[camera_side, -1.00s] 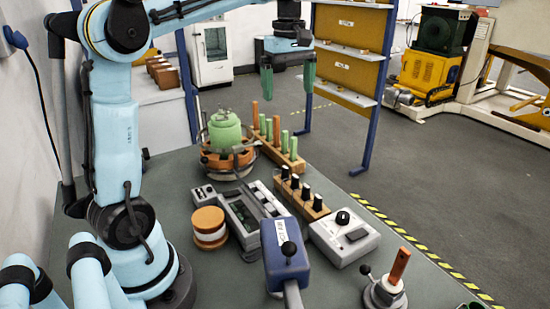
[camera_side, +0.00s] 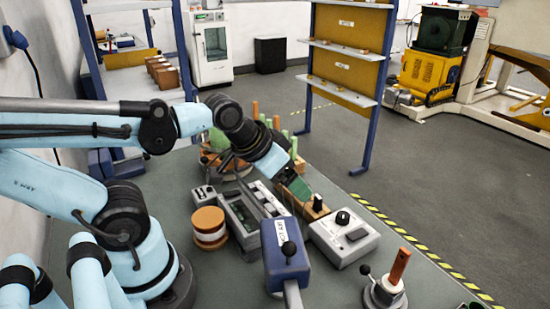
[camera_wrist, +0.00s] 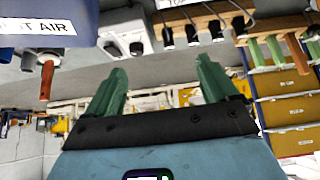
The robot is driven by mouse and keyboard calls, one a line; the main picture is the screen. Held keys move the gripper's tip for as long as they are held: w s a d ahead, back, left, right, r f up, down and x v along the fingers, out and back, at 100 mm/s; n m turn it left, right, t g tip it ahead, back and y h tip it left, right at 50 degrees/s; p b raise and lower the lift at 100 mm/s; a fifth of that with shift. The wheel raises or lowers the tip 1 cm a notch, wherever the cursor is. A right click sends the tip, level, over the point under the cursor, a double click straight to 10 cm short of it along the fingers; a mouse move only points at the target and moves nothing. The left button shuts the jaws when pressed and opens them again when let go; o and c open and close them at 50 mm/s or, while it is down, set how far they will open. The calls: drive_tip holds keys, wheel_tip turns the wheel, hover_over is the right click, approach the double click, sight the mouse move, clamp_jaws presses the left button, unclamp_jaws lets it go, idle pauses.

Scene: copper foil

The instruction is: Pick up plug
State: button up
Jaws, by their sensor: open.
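Several black plugs stand in a row in a wooden strip (camera_side: 322,213). In the side view my gripper (camera_side: 299,189) covers most of the row, and one black plug (camera_side: 318,203) shows at its near end. In the wrist view, which is upside down, the strip (camera_wrist: 201,13) is at the top with the black plugs (camera_wrist: 193,35) hanging from it. My gripper (camera_wrist: 161,66) has two green fingers spread wide, with nothing between them. The plugs lie beyond the fingertips. I cannot tell whether a finger touches one.
A grey box with a black knob (camera_side: 345,237) and a blue unit with a black ball lever (camera_side: 286,258) stand near the strip. A rack of green and orange pegs (camera_side: 295,146) is behind. An orange-handled tool (camera_side: 398,268) stands front right.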

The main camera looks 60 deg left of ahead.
drive_tip(key=c, duration=0.9)
drive_tip(key=shift+o, duration=0.2)
drive_tip(key=w+a+r+n+g, duration=0.1)
drive_tip(key=w+a+g, duration=0.15)
drive_tip(key=a, duration=0.55)
drive_tip(key=w+a+n+g, duration=0.1)
drive_tip(key=w+a, duration=0.3)
drive_tip(key=a, duration=0.3)
drive_tip(key=shift+y, duration=0.3)
drive_tip(key=shift+x, duration=6)
